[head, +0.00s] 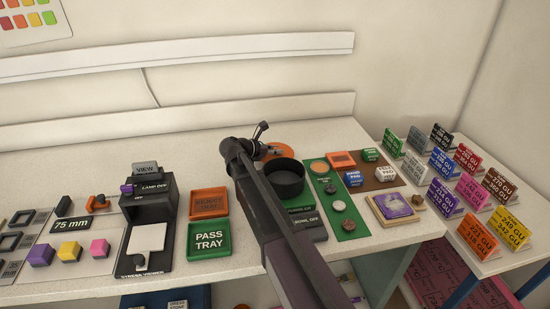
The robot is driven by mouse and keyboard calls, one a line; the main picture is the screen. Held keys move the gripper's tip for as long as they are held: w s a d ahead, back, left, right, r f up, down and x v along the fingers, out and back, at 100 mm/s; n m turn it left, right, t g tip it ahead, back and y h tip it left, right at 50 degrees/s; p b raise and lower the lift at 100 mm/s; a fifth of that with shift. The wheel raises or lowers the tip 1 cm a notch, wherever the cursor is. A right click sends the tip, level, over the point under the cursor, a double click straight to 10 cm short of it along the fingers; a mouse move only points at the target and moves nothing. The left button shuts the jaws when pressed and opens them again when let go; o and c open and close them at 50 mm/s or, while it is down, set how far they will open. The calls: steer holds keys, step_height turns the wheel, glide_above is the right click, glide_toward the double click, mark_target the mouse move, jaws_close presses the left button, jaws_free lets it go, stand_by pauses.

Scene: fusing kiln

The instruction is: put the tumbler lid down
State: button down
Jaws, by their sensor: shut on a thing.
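The tumbler lid looks like a flat orange disc (287,153), in the head view just behind the black tumbler bowl (285,183). My gripper (266,147) is at the left part of this disc and is shut on it. My arm hides part of the disc and the exact grip. I cannot tell whether the disc touches the table or hangs a little above it. The black bowl shows a dark open top and sits on a green base, partly behind my arm.
The orange tray (209,204) and green pass tray (209,240) lie left of my arm. A stress viewer (147,225) stands farther left. A green mat (347,222) with small discs lies to the right. Colored sample cards (469,190) stand at far right. White table behind the trays is clear.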

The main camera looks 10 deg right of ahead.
steer(key=shift+f+b, duration=0.65)
steer(key=shift+f, duration=0.35)
steer(key=c, duration=0.6)
jaws_free()
steer(key=shift+o, duration=0.2)
steer(key=shift+r, duration=0.1)
steer(key=shift+s+a+r, duration=0.1)
steer(key=shift+a, duration=0.05)
steer(key=p+v, duration=0.4)
steer(key=v, duration=0.7)
steer(key=shift+a+r+p, duration=0.15)
steer(key=shift+a+p, duration=0.1)
steer(key=shift+p, duration=0.1)
